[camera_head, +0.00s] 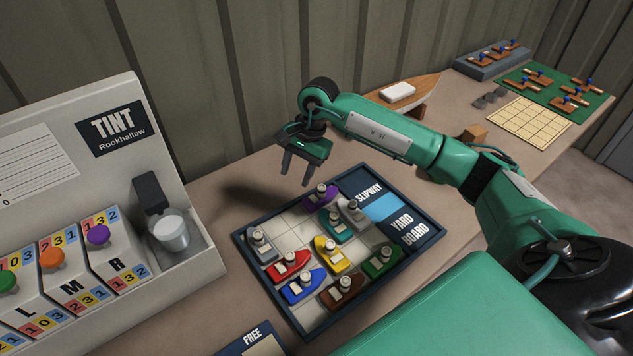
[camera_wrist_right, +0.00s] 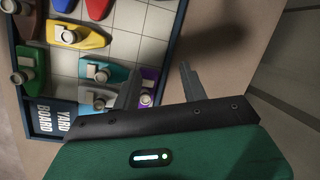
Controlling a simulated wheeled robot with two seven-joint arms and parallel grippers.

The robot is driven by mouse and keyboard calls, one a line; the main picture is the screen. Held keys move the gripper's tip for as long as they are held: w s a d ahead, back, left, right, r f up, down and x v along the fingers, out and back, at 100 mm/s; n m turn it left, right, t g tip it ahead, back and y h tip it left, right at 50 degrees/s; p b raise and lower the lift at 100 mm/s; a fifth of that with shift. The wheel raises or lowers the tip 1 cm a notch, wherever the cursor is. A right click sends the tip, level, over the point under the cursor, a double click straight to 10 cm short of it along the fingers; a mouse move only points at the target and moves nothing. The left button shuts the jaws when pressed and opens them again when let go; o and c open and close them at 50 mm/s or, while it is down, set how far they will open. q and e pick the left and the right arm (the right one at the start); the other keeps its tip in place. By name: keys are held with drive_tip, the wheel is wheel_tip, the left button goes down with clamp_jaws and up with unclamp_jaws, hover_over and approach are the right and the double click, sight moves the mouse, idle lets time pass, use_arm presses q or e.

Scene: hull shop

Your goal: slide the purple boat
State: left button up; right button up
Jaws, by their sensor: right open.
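The purple boat (camera_head: 321,199) sits on the yard board (camera_head: 297,329), at its back edge beside the SLIPWAY label, with a round pale funnel on top. A teal boat (camera_head: 338,232) and a grey boat (camera_head: 356,214) are close to it. My right gripper (camera_head: 297,176) hangs above and behind the purple boat, with its fingers spread and empty. In the right wrist view the purple boat (camera_wrist_right: 150,74) shows partly between the two fingers (camera_wrist_right: 157,70), and the left finger covers part of the boats there. My left gripper is not in view.
Red (camera_head: 288,266), blue (camera_head: 302,288), yellow (camera_head: 331,254), green (camera_head: 382,262) and brown (camera_head: 342,294) boats crowd the board. Pale squares at its back left are free. A TINT machine (camera_head: 112,128) stands at left. A model boat (camera_head: 405,95) lies behind my right arm.

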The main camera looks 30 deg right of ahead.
sight(322, 187)
drive_tip(key=w+d+r+h, duration=0.1)
drive_tip(key=d+r+h, duration=0.15)
drive_tip(key=d, duration=0.55)
drive_tip(key=shift+g+h, duration=0.3)
drive_tip(key=shift+h, duration=0.15)
wheel_tip(322, 187, down, 14)
drive_tip(key=p, duration=0.3)
drive_tip(key=shift+a+f, duration=0.1)
drive_tip(key=shift+a, duration=0.05)
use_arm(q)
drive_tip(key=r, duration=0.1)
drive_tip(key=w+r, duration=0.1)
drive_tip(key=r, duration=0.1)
use_arm(e)
drive_tip(key=shift+c, duration=0.3)
